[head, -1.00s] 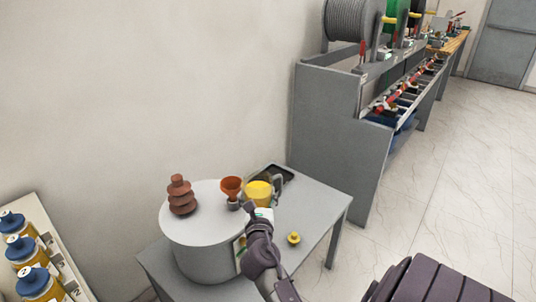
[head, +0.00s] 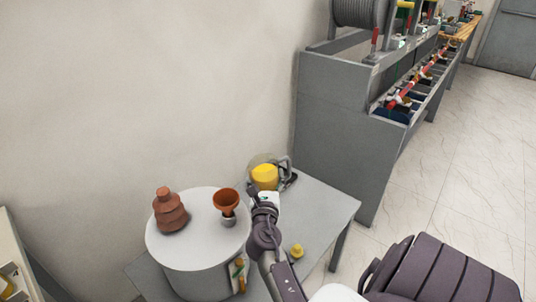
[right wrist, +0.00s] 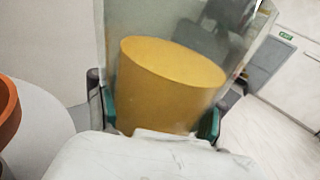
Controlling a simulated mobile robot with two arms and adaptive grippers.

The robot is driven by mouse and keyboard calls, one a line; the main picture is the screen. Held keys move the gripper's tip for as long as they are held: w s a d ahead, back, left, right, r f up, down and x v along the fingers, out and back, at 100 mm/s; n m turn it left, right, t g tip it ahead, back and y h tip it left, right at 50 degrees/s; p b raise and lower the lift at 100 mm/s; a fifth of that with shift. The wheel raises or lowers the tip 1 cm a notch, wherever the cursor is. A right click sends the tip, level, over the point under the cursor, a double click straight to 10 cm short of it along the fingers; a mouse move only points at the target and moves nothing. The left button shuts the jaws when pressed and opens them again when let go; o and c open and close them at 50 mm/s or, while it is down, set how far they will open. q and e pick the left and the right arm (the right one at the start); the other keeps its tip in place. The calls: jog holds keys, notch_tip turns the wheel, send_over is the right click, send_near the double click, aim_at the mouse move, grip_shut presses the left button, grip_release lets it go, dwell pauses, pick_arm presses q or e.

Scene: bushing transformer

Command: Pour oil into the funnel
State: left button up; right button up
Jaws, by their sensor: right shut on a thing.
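My right gripper (head: 266,196) is shut on a clear jug (right wrist: 240,55) with yellow oil (right wrist: 170,85) in its lower part. In the head view the jug with its oil (head: 265,177) is behind and right of the orange funnel (head: 227,202), apart from it. The jug's tilt is hard to judge. The funnel stands in a grey fitting on top of the round grey transformer tank (head: 195,250); its rim (right wrist: 8,110) shows at the left of the right wrist view. My left gripper is not in view.
A brown ribbed bushing (head: 169,212) stands on the tank, left of the funnel. A small yellow part (head: 297,251) lies on the grey table (head: 325,215). A wall is behind, and a grey workbench (head: 345,130) with spools stands at the back right.

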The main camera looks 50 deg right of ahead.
aim_at(259, 160)
jog(key=shift+w+f+n+b, duration=0.2)
jog(key=shift+f+n+b, duration=0.25)
jog(key=shift+b, duration=0.35)
jog(key=n+b, duration=0.1)
jog(key=n+t+b, duration=0.1)
jog(key=b, duration=0.1)
jog(key=shift+a+r+t+h, duration=0.2)
jog(key=shift+t+h, duration=0.1)
jog(key=shift+w+a+r+n+t, duration=0.1)
jog(key=shift+a+r+n+t, duration=0.15)
jog(key=shift+r+n+t, duration=0.4)
jog(key=shift+w+a+r+n+t, duration=0.15)
jog(key=shift+a+r+n, duration=0.2)
jog(key=shift+n, duration=0.55)
jog(key=shift+a+r+n+t, duration=0.2)
jog(key=shift+r+n+t, duration=0.25)
jog(key=shift+n, duration=0.35)
jog(key=shift+r+n, duration=0.25)
jog(key=shift+n, duration=0.15)
jog(key=shift+d+r+n+t+y, duration=0.1)
jog(key=shift+r+n+t+y, duration=0.15)
jog(key=shift+r+n+t, duration=0.4)
jog(key=shift+r+n+t+y, duration=0.25)
jog(key=shift+r+n+t, duration=0.05)
jog(key=shift+n, duration=0.65)
dwell(2.2)
